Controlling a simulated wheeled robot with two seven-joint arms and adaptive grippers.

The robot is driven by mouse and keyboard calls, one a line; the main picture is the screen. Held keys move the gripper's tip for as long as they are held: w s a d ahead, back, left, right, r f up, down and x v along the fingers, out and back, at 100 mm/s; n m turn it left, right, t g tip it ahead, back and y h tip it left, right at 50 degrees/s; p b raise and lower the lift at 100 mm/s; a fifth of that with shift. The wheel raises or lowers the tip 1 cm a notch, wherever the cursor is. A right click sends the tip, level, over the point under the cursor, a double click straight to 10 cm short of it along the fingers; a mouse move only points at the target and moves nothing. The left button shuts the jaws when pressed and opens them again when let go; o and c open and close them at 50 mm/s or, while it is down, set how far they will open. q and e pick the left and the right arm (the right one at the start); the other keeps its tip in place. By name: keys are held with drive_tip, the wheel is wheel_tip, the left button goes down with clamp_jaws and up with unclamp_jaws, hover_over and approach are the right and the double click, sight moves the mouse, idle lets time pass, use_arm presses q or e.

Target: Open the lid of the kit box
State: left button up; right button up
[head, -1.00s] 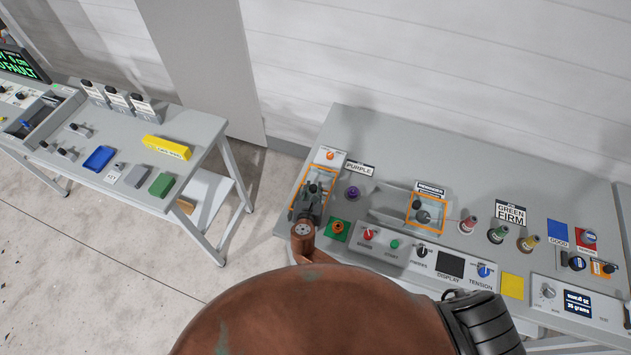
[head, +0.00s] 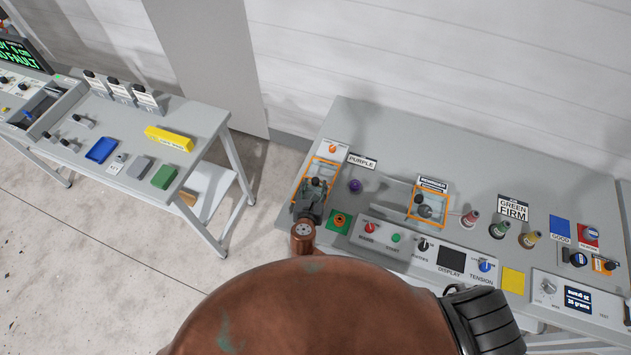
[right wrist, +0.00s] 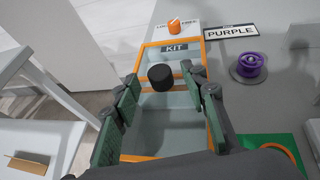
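The kit box (right wrist: 151,54) has an orange frame, a clear top, a KIT label and a black knob (right wrist: 160,77). In the head view the kit box (head: 333,162) stands at the left end of the right table, partly hidden by my right gripper (head: 315,189). In the right wrist view my right gripper (right wrist: 159,79) is open, one green-padded finger on each side of the knob, with visible gaps between. The lid looks closed. My left gripper is in neither current view.
An orange dial (right wrist: 174,26) sits behind the box. A PURPLE sign (head: 362,162) and purple spool (head: 355,186) stand just right of it. A second orange-framed box (head: 414,203) is farther right. A control panel (head: 410,245) runs along the front.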

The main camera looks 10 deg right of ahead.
drive_tip(key=v, duration=0.8)
drive_tip(key=shift+s+r, duration=0.15)
drive_tip(key=shift+s, duration=0.2)
drive_tip(key=shift+a, duration=0.15)
